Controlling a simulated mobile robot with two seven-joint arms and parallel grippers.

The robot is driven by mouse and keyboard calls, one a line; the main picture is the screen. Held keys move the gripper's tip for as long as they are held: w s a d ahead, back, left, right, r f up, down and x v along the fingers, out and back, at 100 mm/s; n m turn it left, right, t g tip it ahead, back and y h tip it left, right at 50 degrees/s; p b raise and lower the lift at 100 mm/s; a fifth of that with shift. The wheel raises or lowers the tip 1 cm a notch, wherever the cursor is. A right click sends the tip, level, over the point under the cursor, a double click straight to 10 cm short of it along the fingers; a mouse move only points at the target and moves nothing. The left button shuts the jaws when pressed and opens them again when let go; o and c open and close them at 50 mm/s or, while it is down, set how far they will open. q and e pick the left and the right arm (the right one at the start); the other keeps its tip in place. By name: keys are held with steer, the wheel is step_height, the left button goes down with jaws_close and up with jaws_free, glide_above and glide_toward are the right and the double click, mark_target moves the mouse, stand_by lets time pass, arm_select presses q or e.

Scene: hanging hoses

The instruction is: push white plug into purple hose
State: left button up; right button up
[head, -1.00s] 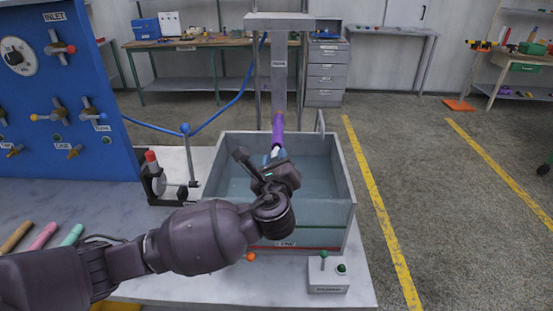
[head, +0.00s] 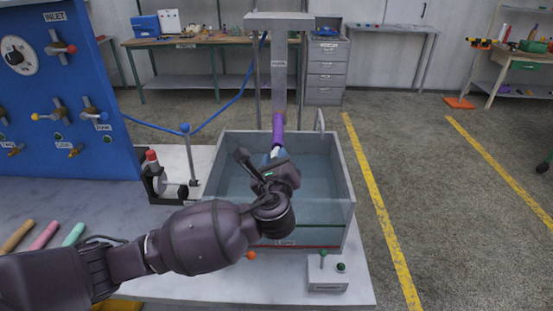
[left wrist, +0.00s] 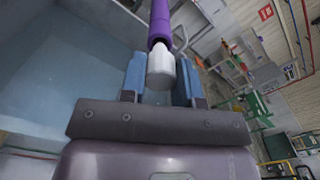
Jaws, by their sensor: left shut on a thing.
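The purple hose (head: 278,130) hangs down from the grey column over the water tank. It also shows at the top of the left wrist view (left wrist: 160,22). The white plug (left wrist: 161,68) sits between the blue fingers of my left gripper (left wrist: 161,80), its tip at the hose's open end. The two look in line and touching; how deep the tip sits inside I cannot tell. In the head view the plug (head: 274,152) shows as a small white piece below the hose, and my wrist hides much of the left gripper (head: 271,160). My right gripper is out of view.
The clear-walled tank (head: 345,190) stands under the hose. A blue valve panel (head: 70,130) is at the left, with a small red-topped device (head: 155,178) beside the tank. A button box (head: 328,276) sits at the front right. Coloured cylinders (head: 45,235) lie at the left.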

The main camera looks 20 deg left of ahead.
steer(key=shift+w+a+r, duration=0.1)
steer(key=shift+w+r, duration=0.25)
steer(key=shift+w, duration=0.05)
arm_select(q)
steer(key=shift+w, duration=0.25)
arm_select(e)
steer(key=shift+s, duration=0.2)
arm_select(q)
steer(key=shift+w+a, duration=0.15)
steer(key=shift+w, duration=0.05)
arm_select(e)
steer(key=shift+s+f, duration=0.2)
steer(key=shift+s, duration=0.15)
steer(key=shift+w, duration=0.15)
arm_select(q)
steer(key=shift+p, duration=0.3)
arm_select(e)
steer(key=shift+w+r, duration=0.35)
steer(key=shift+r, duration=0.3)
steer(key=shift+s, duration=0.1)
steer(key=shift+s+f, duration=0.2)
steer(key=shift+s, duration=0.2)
